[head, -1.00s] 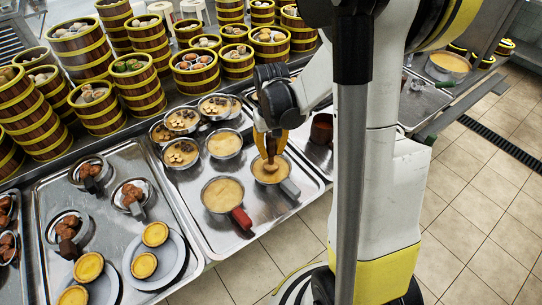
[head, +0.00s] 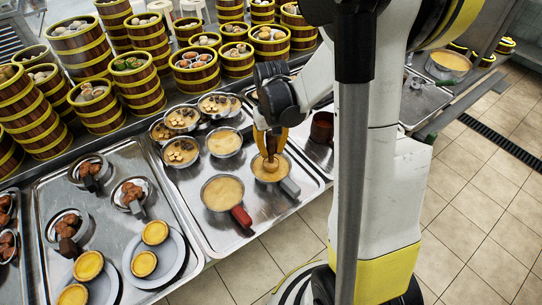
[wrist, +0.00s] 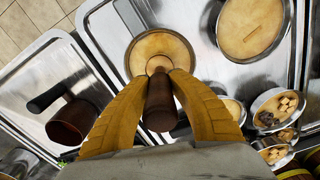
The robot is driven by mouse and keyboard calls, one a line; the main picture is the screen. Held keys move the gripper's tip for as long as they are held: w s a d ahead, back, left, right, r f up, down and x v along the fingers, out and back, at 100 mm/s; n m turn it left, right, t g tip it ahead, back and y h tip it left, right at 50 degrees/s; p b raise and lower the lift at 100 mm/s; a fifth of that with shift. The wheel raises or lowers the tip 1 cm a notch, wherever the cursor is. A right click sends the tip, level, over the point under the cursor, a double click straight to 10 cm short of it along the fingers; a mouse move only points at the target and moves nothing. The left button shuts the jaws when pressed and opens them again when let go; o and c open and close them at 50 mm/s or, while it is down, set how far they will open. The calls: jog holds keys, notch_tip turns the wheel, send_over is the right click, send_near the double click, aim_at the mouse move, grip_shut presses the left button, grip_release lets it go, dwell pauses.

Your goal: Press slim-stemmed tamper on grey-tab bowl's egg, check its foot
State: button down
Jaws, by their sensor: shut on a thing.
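My gripper (wrist: 158,85) is shut on a tamper with a dark brown handle (wrist: 159,105) and a paler round foot (wrist: 158,65); it also shows in the head view (head: 268,140). The tamper is roughly upright over the grey-tab bowl (head: 288,190), at the front right of the tray. The bowl's tan egg (wrist: 160,45) fills the wrist view just beyond the fingers. The foot is at or very close to the egg's surface; I cannot tell whether it touches. The underside of the foot is hidden.
A red-tab bowl (head: 222,195) stands close to the left, with a small rectangular mark on its egg (wrist: 262,32). Several other bowls stand behind. A dark brown pot (wrist: 72,122) stands on the neighbouring tray. Steamer towers (head: 100,110) line the back.

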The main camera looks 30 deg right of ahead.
jog(key=shift+r, duration=0.2)
jog(key=shift+r+p, duration=1.95)
jog(key=shift+r, duration=0.6)
